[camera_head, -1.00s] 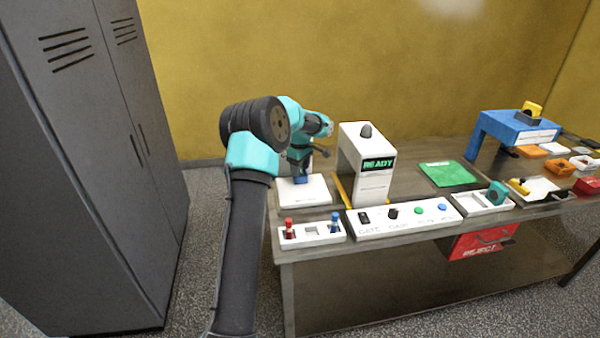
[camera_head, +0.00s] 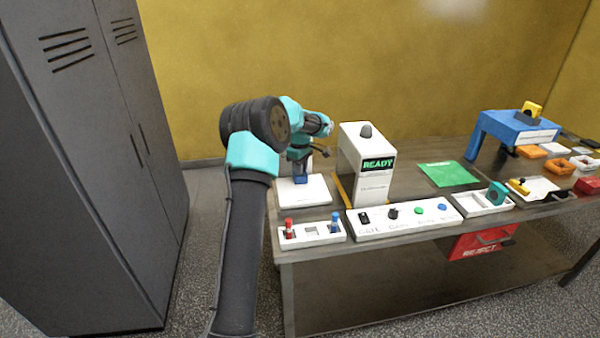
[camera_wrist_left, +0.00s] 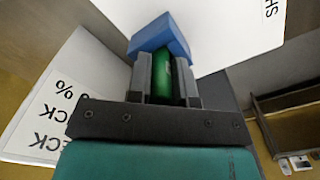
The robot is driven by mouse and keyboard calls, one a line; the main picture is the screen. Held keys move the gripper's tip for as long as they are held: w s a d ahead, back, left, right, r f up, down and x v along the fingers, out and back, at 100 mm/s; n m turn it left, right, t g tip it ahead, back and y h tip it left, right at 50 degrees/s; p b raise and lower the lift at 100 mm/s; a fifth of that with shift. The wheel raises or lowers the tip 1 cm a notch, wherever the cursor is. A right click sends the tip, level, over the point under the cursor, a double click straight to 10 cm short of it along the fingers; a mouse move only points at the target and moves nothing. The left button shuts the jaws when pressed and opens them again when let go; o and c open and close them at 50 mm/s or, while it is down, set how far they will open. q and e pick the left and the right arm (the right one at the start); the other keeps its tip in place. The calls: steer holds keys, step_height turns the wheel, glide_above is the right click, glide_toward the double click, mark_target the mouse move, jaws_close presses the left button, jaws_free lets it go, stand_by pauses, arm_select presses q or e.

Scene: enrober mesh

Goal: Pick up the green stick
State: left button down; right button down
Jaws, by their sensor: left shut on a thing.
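My left gripper (camera_wrist_left: 165,85) is shut on the green stick (camera_wrist_left: 163,72), which stands between the two fingers in the left wrist view. A blue block (camera_wrist_left: 160,37) sits at the far end of the fingers, by the stick's end. In the head view the left gripper (camera_head: 300,168) points down over a white plate (camera_head: 313,196), with the blue block (camera_head: 300,179) just beneath it. The green stick is hidden in the head view. I cannot tell whether the block touches the plate. My right gripper is not in view.
A white rack (camera_head: 327,241) at the table's front edge holds a red stick (camera_head: 289,228) and a blue stick (camera_head: 335,223), with a square slot between them. A white box (camera_head: 372,188) with a READY display stands right of the plate. A button panel (camera_head: 405,230) lies in front.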

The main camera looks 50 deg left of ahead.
arm_select(q)
steer(key=shift+r, duration=0.1)
step_height(320, 180, up, 10)
steer(key=shift+f, duration=0.1)
stand_by(0.5)
stand_by(0.5)
